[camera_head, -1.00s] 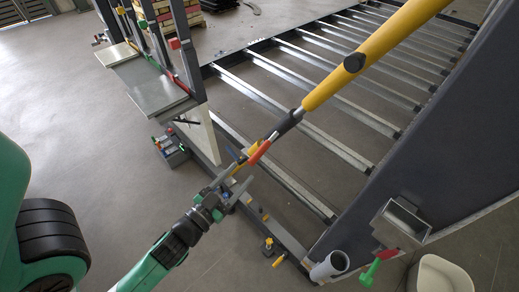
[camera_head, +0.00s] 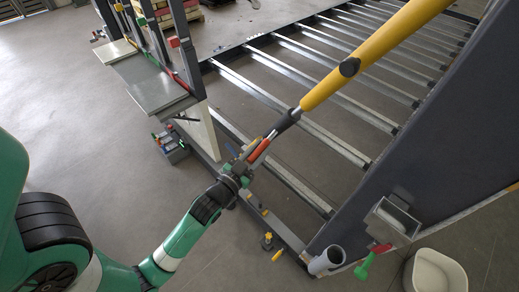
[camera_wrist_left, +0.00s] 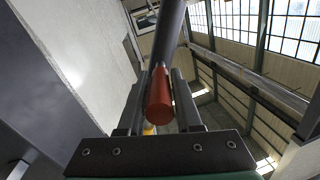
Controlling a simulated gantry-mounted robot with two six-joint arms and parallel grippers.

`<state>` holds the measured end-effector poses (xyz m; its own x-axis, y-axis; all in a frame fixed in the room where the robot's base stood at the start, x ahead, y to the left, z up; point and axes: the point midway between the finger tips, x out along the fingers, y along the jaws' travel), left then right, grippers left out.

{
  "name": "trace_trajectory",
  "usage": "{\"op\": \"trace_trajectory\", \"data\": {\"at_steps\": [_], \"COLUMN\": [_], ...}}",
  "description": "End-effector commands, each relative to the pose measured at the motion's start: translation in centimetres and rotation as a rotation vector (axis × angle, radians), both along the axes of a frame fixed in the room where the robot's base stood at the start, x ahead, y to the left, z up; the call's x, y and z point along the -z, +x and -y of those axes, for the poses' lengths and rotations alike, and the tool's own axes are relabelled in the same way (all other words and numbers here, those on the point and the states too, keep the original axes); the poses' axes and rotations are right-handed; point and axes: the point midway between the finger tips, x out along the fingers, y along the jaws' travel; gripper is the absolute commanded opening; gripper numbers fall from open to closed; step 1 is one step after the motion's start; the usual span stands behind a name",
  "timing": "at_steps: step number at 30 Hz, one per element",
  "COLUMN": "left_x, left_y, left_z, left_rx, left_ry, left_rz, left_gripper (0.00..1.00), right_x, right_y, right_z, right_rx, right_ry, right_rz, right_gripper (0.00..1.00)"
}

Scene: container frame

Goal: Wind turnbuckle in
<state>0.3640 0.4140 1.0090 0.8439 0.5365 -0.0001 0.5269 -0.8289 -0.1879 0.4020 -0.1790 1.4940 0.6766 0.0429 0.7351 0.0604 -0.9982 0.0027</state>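The turnbuckle brace is a thick yellow tube (camera_head: 380,53) with a black lower end (camera_head: 288,121), slanting down to the left across the head view. A red-orange handle (camera_head: 259,150) is at its lower end. My left gripper (camera_head: 247,160) is at this handle, partly hiding it. In the left wrist view, the round red handle (camera_wrist_left: 159,98) lies between the two dark fingers, its end facing the camera. The fingers are close on both sides; I cannot tell whether they press on it. A grey rod (camera_wrist_left: 168,35) runs on beyond. My right gripper is not in view.
A floor frame of metal crossbars (camera_head: 340,110) lies behind the brace, with a dark wall panel (camera_head: 440,150) at right. A grey tube (camera_head: 327,262), a red and green tool (camera_head: 370,262) and a white bin (camera_head: 437,271) are at lower right. A grey shelf (camera_head: 150,85) stands at upper left.

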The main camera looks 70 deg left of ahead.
Motion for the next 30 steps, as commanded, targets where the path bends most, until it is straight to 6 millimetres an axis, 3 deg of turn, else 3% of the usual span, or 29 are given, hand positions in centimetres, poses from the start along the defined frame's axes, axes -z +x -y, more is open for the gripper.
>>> {"op": "trace_trajectory", "data": {"at_steps": [1,5,30], "left_x": [0.00,0.00,-0.03], "left_y": [-0.01,-0.02,-0.02], "left_z": [0.01,0.01,0.02], "left_rx": [0.000,0.000,0.000], "left_ry": [0.000,0.000,0.001], "left_rz": [0.000,0.000,0.001], "left_gripper": [0.22,0.00,0.00], "right_x": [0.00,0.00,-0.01], "right_y": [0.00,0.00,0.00], "right_z": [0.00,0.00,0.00], "right_rx": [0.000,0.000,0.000], "right_ry": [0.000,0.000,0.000], "right_rz": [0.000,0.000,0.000], "right_gripper": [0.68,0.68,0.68]}}
